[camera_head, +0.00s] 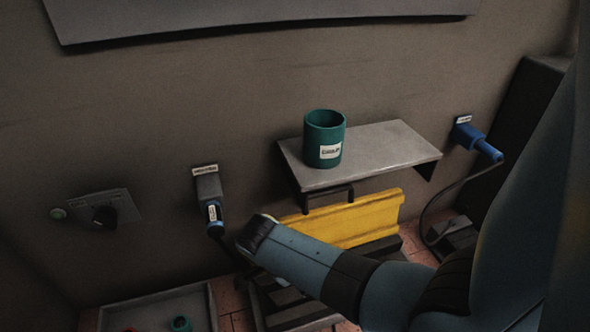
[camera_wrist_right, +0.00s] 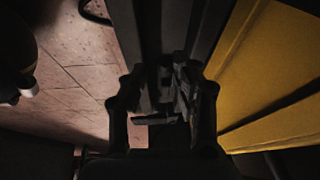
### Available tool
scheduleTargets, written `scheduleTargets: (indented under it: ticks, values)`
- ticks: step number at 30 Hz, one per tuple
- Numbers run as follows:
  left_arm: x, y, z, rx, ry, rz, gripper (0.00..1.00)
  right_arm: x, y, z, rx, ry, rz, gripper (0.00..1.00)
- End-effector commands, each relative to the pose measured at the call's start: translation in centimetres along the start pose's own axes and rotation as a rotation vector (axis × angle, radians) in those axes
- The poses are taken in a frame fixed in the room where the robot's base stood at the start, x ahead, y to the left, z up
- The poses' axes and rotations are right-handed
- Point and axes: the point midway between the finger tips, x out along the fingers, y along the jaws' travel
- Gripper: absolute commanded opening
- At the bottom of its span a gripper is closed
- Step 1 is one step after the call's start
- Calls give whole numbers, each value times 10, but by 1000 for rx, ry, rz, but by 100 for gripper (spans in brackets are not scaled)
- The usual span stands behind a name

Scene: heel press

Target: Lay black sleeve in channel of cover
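The yellow cover (camera_head: 355,219) lies below the grey shelf, long and ridged; my right forearm crosses in front of its lower left part. It also fills the right side of the right wrist view (camera_wrist_right: 275,70). My right gripper (camera_wrist_right: 166,108) points down beside the cover, over dark bars. Its fingers are in deep shadow, and I cannot tell whether they hold anything. In the head view my arm hides most of this gripper. I cannot make out a black sleeve clearly in either view. My left gripper is not in view.
A green cup (camera_head: 325,139) stands on the grey shelf (camera_head: 395,148). Blue-handled wall fittings (camera_head: 213,213) (camera_head: 478,138) and a knob panel (camera_head: 104,212) are on the wall. A tray (camera_head: 150,312) with small red and green items is at lower left. Tiled floor (camera_wrist_right: 65,80) shows beside the gripper.

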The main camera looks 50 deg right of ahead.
Motion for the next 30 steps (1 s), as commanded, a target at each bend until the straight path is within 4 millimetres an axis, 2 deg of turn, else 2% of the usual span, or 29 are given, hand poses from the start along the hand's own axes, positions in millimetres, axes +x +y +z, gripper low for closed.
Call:
scheduleTargets:
  ticks: [2, 5, 8, 10, 12, 15, 18, 21, 24, 30]
  values:
    - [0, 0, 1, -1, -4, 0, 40, 1, 4, -3, -77, -36, -46, 27]
    - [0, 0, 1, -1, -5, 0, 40, -8, 7, -5, -287, -122, -201, 27]
    - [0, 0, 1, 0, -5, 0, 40, -42, 10, -11, -585, -180, -468, 27]
    - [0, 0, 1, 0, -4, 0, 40, -75, 17, -19, -807, -163, -676, 27]
    - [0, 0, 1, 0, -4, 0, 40, -102, 35, -29, -1020, -103, -854, 27]
    - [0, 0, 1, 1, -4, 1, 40, -129, 71, -46, -1285, 26, -1044, 27]
    - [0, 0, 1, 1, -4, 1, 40, -152, 100, -62, -1472, 172, -1178, 27]
    - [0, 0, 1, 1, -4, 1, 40, -171, 118, -75, -1583, 298, -1261, 27]
    - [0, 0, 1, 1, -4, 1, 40, -182, 126, -82, -1638, 373, -1299, 27]
    - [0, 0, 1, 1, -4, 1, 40, -186, 128, -84, -1656, 403, -1313, 27]
